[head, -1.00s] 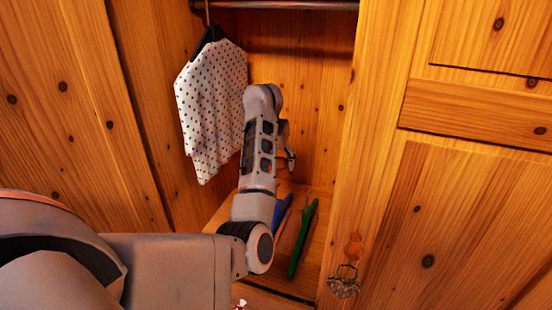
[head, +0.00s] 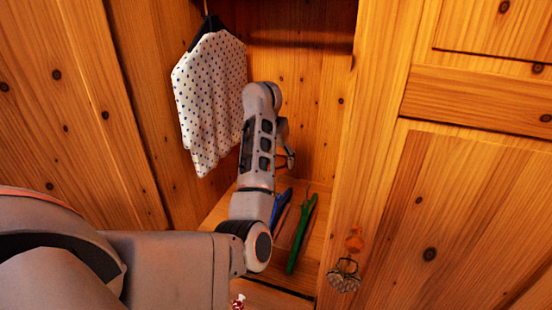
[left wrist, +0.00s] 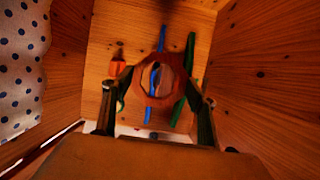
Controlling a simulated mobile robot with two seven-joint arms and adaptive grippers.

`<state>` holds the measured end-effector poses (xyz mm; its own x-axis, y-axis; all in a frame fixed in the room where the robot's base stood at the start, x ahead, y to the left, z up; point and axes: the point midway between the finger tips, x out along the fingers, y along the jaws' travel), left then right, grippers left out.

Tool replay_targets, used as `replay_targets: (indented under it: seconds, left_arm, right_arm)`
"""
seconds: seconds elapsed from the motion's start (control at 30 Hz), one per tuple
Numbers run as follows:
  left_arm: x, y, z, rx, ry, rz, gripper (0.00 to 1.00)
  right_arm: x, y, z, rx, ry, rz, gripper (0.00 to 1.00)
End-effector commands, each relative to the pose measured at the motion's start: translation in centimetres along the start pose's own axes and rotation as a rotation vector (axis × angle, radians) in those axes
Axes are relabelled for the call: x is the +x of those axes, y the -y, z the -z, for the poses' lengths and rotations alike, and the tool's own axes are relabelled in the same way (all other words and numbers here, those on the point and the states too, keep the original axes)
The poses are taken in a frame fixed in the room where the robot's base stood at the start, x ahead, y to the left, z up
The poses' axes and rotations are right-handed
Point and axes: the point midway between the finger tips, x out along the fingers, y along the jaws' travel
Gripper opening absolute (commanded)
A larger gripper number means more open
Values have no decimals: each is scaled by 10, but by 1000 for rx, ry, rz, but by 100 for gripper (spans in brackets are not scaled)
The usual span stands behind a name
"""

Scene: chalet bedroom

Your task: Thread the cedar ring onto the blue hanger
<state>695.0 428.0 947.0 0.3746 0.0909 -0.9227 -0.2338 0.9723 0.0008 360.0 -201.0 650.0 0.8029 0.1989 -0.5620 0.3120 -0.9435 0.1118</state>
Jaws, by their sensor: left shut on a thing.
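The cedar ring (left wrist: 134,80), a brown many-sided ring, is held between the fingers of my left gripper (left wrist: 155,85) in the left wrist view. The blue hanger (left wrist: 160,40) lies below and beyond it; part of its blue length shows through the ring's opening. The ring looks apart from the hanger, though the gap is hard to judge. In the head view the blue hanger (head: 281,203) lies on the wardrobe floor, partly hidden by my left arm. My left gripper (head: 290,159) is mostly hidden behind its own arm there. My right gripper is not in view.
A green hanger (head: 302,235) lies right of the blue one. A dotted white garment (head: 211,100) hangs at the left inside the wardrobe. Wooden walls close in the space; a door with an orange knob (head: 355,240) stands at right. A small orange object (left wrist: 117,66) lies left of the ring.

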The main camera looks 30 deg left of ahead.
Motion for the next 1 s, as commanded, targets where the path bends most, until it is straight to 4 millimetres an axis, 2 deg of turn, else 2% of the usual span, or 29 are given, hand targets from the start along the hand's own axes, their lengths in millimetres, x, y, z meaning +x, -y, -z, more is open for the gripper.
replay_targets:
  seconds: [0.03,0.5,1.0]
  left_arm:
    - [6,0,3,0,-2,-1,43]
    - [34,0,14,0,-3,0,43]
    - [62,0,26,0,-2,0,43]
  right_arm:
    - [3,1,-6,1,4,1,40]
    - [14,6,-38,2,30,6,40]
    - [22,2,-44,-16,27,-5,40]
